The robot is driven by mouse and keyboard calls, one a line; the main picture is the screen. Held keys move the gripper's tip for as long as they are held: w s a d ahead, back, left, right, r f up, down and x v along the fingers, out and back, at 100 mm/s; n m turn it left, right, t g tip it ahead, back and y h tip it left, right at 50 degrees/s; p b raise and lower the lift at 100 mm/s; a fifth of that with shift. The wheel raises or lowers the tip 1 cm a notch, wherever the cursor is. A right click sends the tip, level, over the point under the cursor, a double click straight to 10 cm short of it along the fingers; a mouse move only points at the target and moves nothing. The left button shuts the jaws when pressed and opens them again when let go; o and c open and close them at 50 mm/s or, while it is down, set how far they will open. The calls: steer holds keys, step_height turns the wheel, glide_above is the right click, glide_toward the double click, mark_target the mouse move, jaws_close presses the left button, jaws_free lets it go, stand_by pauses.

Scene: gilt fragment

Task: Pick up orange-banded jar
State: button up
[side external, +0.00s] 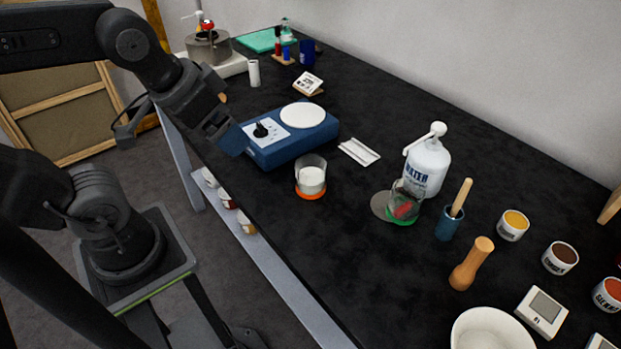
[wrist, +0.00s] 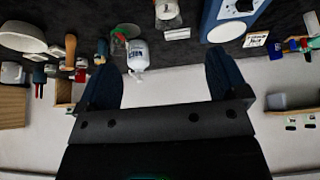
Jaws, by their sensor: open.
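The orange-banded jar (side external: 311,174) is a clear glass with white contents and an orange band at its base. It stands upright on the black table, just in front of the blue stirrer. A clear jar with white contents, seemingly the same one, is cut by the top edge of the wrist view (wrist: 167,13). My gripper (side external: 228,137) is in the air left of the jar and the stirrer, apart from both. In the wrist view my gripper (wrist: 160,57) has its two dark blue fingers wide apart with nothing held between them.
The blue stirrer (side external: 282,146) with a white round plate is beside my gripper. A white tray (side external: 359,151), a green-banded jar (side external: 403,207) and a water bottle (side external: 427,165) stand to the right. The table in front of the orange-banded jar is clear.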

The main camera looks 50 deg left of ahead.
steer(key=shift+o, duration=0.5)
steer(key=n+g+y, duration=0.2)
steer(key=n+g, duration=0.3)
steer(key=n, duration=0.8)
glide_above(311, 172)
steer(key=s+d, duration=0.2)
steer(key=d, duration=0.2)
step_height(311, 172, down, 8)
steer(key=shift+h, duration=0.3)
steer(key=f, duration=0.4)
steer(key=a+f, duration=0.1)
steer(key=f, duration=0.3)
steer(key=a+f, duration=0.1)
steer(key=f, duration=0.4)
steer(key=shift+w+f, duration=0.1)
steer(key=c, duration=1.1)
